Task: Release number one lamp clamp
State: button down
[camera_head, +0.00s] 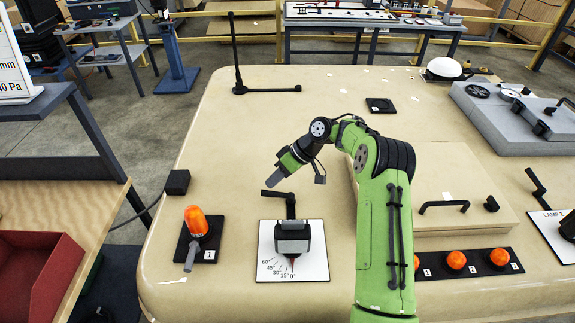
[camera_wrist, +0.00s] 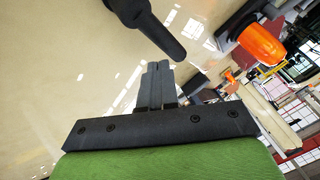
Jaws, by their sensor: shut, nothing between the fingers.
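A black lamp (camera_head: 292,238) stands on a white card with an angle scale marked from 0 to 60 degrees. Behind it a bent black clamp lever (camera_head: 291,207) stands up, its handle pointing left. In the wrist view a black lever (camera_wrist: 155,30) with a rounded tip crosses the top, just beyond my fingertips and apart from them. My gripper (camera_head: 270,182) is shut and empty, above and slightly left of the lever in the head view. My closed fingers also show in the wrist view (camera_wrist: 157,72). The card's label is hidden.
An orange beacon (camera_head: 196,220) with a grey lever sits on a black plate marked 1, left of the card; it also shows in the wrist view (camera_wrist: 262,44). A hatch (camera_head: 460,190) with a handle and several orange buttons lie right of my arm. A LAMP-2 card (camera_head: 553,228) is far right.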

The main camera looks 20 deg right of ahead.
jog(key=p+v, duration=0.3)
jog(key=v, duration=1.1)
jog(key=shift+s, duration=0.1)
